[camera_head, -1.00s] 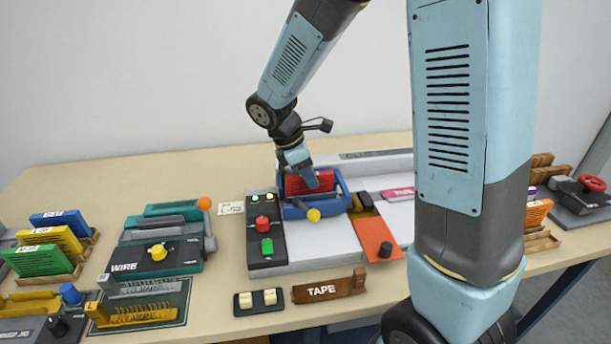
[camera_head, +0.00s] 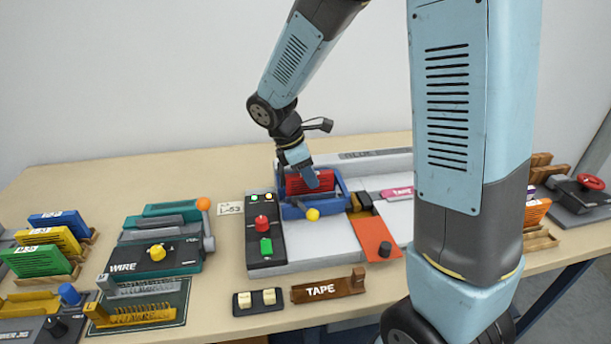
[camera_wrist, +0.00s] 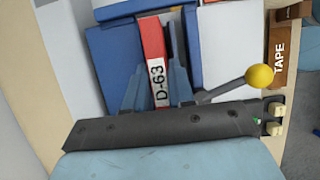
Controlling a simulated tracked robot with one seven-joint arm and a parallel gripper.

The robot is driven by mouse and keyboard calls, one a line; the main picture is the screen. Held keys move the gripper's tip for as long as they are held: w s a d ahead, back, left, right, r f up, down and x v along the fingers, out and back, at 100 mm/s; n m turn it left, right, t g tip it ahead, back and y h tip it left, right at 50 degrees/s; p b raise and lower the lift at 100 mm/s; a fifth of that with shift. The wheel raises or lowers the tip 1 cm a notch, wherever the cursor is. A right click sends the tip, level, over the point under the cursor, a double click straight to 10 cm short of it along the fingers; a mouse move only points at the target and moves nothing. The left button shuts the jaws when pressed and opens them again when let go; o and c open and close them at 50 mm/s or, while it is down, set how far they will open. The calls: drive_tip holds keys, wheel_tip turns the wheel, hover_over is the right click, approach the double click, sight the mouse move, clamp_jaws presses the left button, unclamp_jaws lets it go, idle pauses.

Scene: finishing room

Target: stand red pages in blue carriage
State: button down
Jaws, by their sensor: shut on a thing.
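The red pages (camera_head: 309,183) are a thin upright block inside the blue carriage (camera_head: 327,209) on the grey machine. In the wrist view the pages (camera_wrist: 152,40) show a red top edge and a white label reading D-63. My gripper (camera_head: 312,184) is shut on the red pages; its fingers (camera_wrist: 158,88) lie on either side of them in the wrist view. The pages stand between the blue walls of the carriage (camera_wrist: 110,55). Whether their bottom edge touches the carriage floor is hidden.
A yellow-knobbed lever (camera_head: 313,214) sticks out in front of the carriage. A button panel (camera_head: 265,247) with red and green buttons lies left of it, an orange plate (camera_head: 374,239) to the right. A TAPE sign (camera_head: 322,289) and the WIRE machine (camera_head: 157,250) stand nearby.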

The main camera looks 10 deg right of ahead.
drive_tip(key=shift+f, duration=0.45)
idle(0.3)
drive_tip(key=c, duration=1.2)
unclamp_jaws()
drive_tip(key=shift+c, duration=0.2)
drive_tip(key=shift+v, duration=5.45)
